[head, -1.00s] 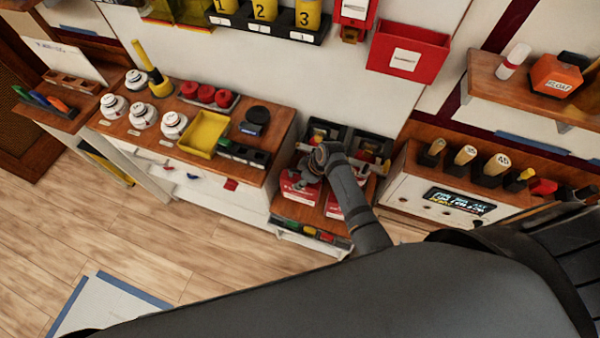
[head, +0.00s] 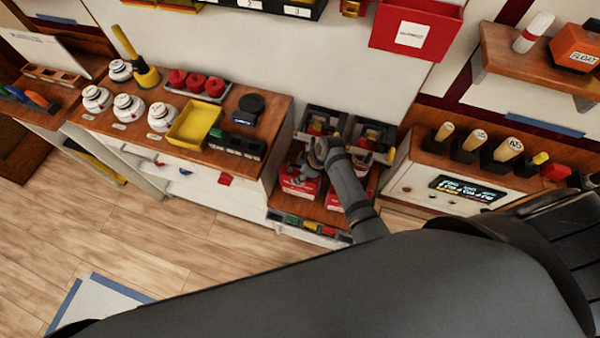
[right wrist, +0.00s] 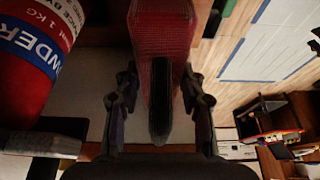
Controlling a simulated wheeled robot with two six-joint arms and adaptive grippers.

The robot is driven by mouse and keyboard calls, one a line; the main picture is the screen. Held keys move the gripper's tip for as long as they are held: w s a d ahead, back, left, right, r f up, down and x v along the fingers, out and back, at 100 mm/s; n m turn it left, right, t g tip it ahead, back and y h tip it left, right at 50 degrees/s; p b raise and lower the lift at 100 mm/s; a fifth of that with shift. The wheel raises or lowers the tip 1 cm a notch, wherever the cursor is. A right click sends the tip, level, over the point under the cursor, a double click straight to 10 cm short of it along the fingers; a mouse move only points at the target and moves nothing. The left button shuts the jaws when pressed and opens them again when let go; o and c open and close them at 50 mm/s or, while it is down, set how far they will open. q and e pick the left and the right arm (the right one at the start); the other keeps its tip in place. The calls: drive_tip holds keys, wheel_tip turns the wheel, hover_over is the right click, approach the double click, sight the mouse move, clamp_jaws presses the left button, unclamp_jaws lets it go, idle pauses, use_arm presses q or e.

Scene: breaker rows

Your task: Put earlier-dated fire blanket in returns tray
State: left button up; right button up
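Two red boxes, a left one (head: 299,188) and a right one (head: 336,200), sit low on the wooden unit; their dates are too small to read. They may be the fire blankets. My right gripper (head: 305,172) is over the left box in the head view and partly hides it. In the right wrist view its fingers (right wrist: 159,108) stand apart, with a dark red, mesh-textured thing (right wrist: 162,45) and its black strip between them; gaps show on both sides. A yellow tray (head: 195,126) stands on the left cabinet; I cannot tell whether it is the returns tray. My left gripper is not seen.
A red cylinder (right wrist: 35,70) with a blue band is close at left in the right wrist view. Black bins (head: 325,120) stand behind the red boxes. White detectors (head: 128,108) and a black round item (head: 250,107) share the cabinet top. A red bin (head: 415,30) hangs on the wall.

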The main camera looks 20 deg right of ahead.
drive_tip(key=o, duration=0.4)
drive_tip(key=shift+w, duration=0.1)
drive_tip(key=shift+a, duration=0.1)
